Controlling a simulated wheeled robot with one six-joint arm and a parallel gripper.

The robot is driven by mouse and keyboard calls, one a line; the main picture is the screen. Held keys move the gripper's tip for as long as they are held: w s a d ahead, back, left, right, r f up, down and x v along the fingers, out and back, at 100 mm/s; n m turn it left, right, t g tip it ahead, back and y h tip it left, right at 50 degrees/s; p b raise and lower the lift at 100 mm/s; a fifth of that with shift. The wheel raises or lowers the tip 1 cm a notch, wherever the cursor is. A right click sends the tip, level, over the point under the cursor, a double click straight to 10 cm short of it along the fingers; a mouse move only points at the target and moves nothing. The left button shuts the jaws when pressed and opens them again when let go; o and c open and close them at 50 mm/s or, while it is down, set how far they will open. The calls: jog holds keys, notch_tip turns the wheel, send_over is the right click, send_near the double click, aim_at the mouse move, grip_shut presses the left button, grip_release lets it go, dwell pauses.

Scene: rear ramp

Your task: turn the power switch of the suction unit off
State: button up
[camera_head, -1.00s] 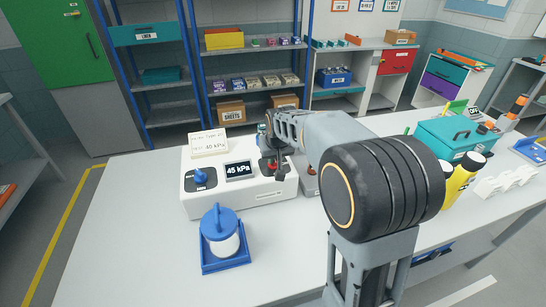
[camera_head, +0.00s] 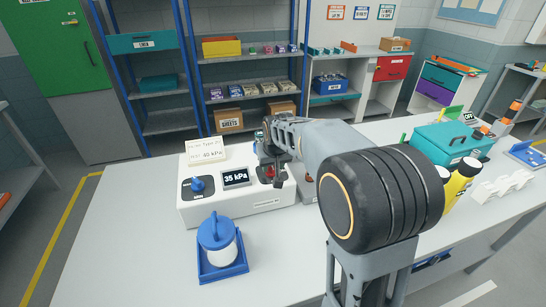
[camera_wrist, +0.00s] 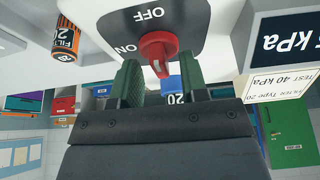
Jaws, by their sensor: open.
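The suction unit (camera_head: 236,205) is a white box on the bench, with a blue knob (camera_head: 197,185) and a dark display (camera_head: 236,178) reading 35 kPa. Its red power switch (camera_wrist: 158,46) shows in the wrist view on a dark plate marked ON and OFF. I cannot tell surely which mark it points to. My gripper (camera_wrist: 157,66) is open, its two green fingers on either side of the switch with gaps visible. In the head view the red switch (camera_head: 267,172) is partly hidden by my gripper.
A card (camera_head: 205,150) reading TEST 40 kPa stands at the unit's back. A blue-topped canister (camera_head: 217,235) sits in a blue tray in front. The bench's left front is clear.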

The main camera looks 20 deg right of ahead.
jog(key=v, duration=1.3)
jog(key=shift+s, duration=0.15)
jog(key=s+f, duration=1.2)
jog(key=s, duration=0.5)
jog(key=shift+s+a+f+g, duration=0.3)
jog(key=shift+f+g, duration=0.05)
jog(key=shift+g, duration=0.05)
